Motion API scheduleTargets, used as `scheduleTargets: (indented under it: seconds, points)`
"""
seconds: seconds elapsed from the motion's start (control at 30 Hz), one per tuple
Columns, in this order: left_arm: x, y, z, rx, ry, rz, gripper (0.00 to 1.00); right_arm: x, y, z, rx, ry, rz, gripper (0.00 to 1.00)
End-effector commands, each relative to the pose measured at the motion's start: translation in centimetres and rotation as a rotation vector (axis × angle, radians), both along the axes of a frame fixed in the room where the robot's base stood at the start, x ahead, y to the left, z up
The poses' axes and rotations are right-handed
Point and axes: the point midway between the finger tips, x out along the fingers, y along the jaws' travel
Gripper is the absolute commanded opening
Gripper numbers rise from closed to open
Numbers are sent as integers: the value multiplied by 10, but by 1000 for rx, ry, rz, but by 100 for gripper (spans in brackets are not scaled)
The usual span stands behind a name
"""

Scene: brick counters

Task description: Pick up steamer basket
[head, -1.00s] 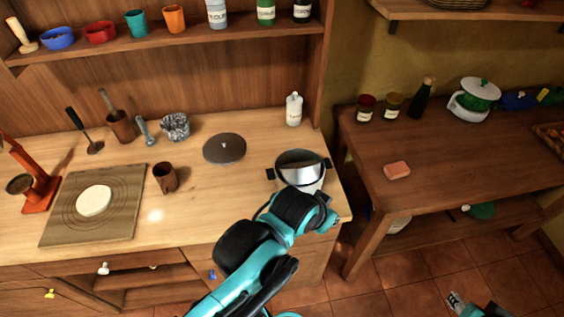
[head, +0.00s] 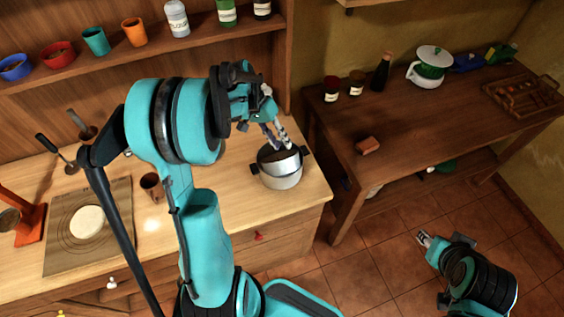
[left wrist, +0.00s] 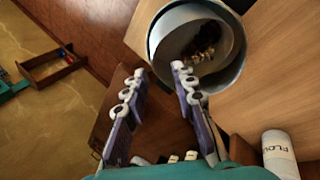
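A silver metal pot (head: 282,177) with dark side handles stands near the right end of the wooden counter. A pale grey ring-shaped piece, apparently the steamer basket (left wrist: 163,27), sits within the pot's rim in the left wrist view. Brownish contents show inside it. My left gripper (head: 275,138) is over the pot's back edge, fingers pointing down. In the left wrist view its fingers (left wrist: 157,75) are spread apart, the right one overlapping the rim; contact cannot be told. My right gripper (head: 424,239) is low over the floor at the lower right, its finger opening unclear.
A cutting board (head: 110,240) with pale dough (head: 87,221) and a brown cup (head: 151,185) lie left on the counter. A shelf of cups and bottles runs above. A second table (head: 440,130) at right holds jars, a dark bottle and a white-and-green pot.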

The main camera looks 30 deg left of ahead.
Motion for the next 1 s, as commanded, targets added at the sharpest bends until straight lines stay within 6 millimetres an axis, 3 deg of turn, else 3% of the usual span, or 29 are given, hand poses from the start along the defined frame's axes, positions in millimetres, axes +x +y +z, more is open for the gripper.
scheduleTargets:
  seconds: [0.53, 0.87, 0.97, 1.0]
  points:
    - [1, -38, -59, -6, 2, -3, 26, 0, 0, -16, 0, 0, 0, 38]
    - [1, -42, -65, -5, 2, -2, 26, 0, 0, -16, 0, 0, 0, 38]
    - [1, -42, -65, -5, 2, -2, 0, 0, 0, -16, 0, 0, 0, 38]
    - [1, -42, -65, -5, 2, -2, 0, 0, 0, -16, 0, 0, 0, 38]
